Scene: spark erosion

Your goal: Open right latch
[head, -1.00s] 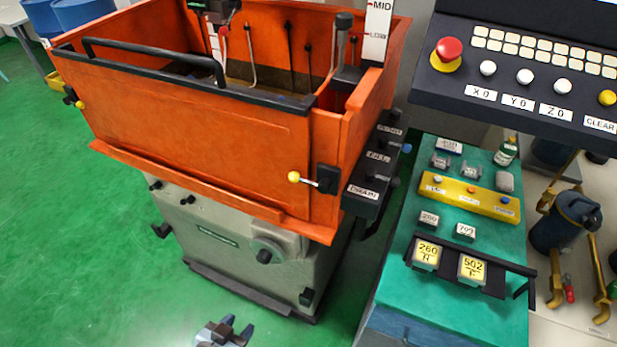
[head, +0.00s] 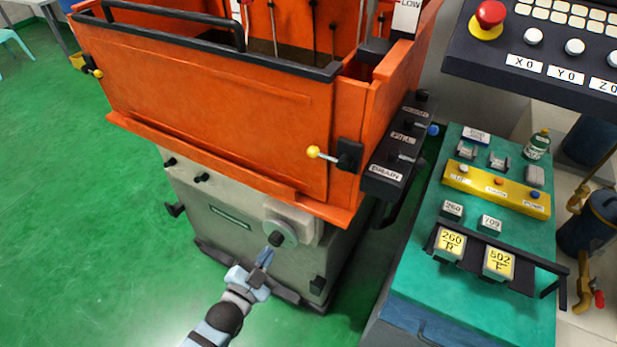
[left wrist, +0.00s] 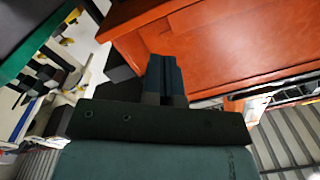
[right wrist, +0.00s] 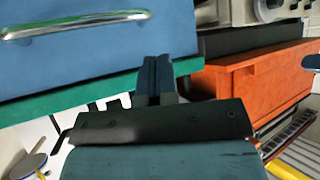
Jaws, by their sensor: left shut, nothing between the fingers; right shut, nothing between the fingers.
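The right latch (head: 348,155) is a black block at the right end of the orange tank's front panel (head: 215,120). Its short lever ends in a yellow ball (head: 313,152) pointing left, nearly level. My left gripper (head: 266,256) is shut and empty, below and left of the latch, in front of the grey machine base in the head view. In the left wrist view its closed fingers (left wrist: 165,75) show before the orange tank; I cannot make out the latch there. My right gripper (right wrist: 156,75) is shut and empty, before a blue cabinet in the right wrist view, and outside the head view.
A second latch (head: 95,71) is at the panel's left end. A black lever box (head: 395,155) juts out right of the tank. A green-topped bench (head: 430,285) and a control panel (head: 465,60) stand at the right. Green floor (head: 90,240) is open at the left.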

